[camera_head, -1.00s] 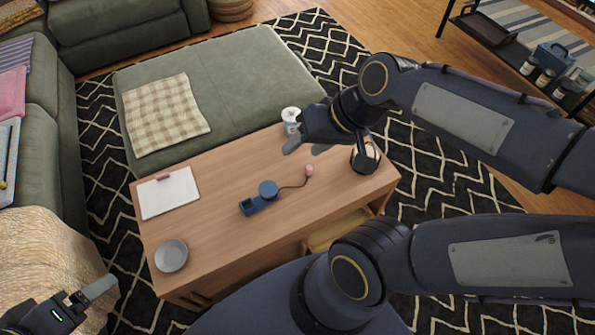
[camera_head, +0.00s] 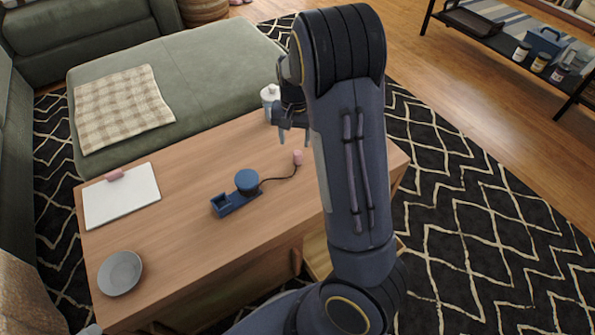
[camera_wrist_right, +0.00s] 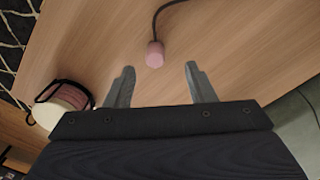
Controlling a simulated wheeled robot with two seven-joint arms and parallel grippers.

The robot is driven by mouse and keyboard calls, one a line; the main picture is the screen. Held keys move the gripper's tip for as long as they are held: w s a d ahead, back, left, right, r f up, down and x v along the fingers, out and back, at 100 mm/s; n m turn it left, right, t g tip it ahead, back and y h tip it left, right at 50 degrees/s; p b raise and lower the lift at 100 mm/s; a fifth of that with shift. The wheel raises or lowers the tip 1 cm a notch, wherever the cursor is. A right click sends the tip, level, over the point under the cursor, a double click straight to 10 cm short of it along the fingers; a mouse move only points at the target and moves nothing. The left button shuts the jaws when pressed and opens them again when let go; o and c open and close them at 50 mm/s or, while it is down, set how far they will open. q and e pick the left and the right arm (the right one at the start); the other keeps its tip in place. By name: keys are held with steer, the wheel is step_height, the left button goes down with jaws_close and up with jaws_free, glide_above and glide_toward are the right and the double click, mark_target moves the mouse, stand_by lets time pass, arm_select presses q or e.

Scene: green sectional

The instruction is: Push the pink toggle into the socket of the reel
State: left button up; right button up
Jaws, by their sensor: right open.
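The blue reel (camera_head: 246,181) sits on the wooden table (camera_head: 190,225), with its block-shaped socket (camera_head: 221,205) at its left end. A dark cord runs right from the reel to the pink toggle (camera_head: 298,157), which lies on the table. My right gripper (camera_head: 294,138) is above the table at the toggle's far side, pointing down. In the right wrist view it (camera_wrist_right: 159,67) is open and empty, and the toggle (camera_wrist_right: 155,54) shows between and just beyond the fingertips. Only a small tip of my left gripper (camera_head: 90,329) shows at the bottom left edge.
A pink and white container with a black strap (camera_wrist_right: 62,103) shows in the wrist view.

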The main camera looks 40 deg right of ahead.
mark_target(297, 152)
step_height(297, 152, down, 3)
steer(key=shift+w+d+b, duration=0.1)
steer(key=shift+d+b, duration=0.05)
steer(key=shift+b, duration=0.4)
steer(key=f+b, duration=0.2)
steer(key=f, duration=0.1)
steer(key=f+b, duration=0.1)
steer(key=f, duration=0.1)
steer(key=shift+d+f, duration=0.2)
steer(key=shift+d, duration=0.15)
steer(key=shift+r, duration=0.1)
jaws_close()
steer(key=shift+r, duration=0.15)
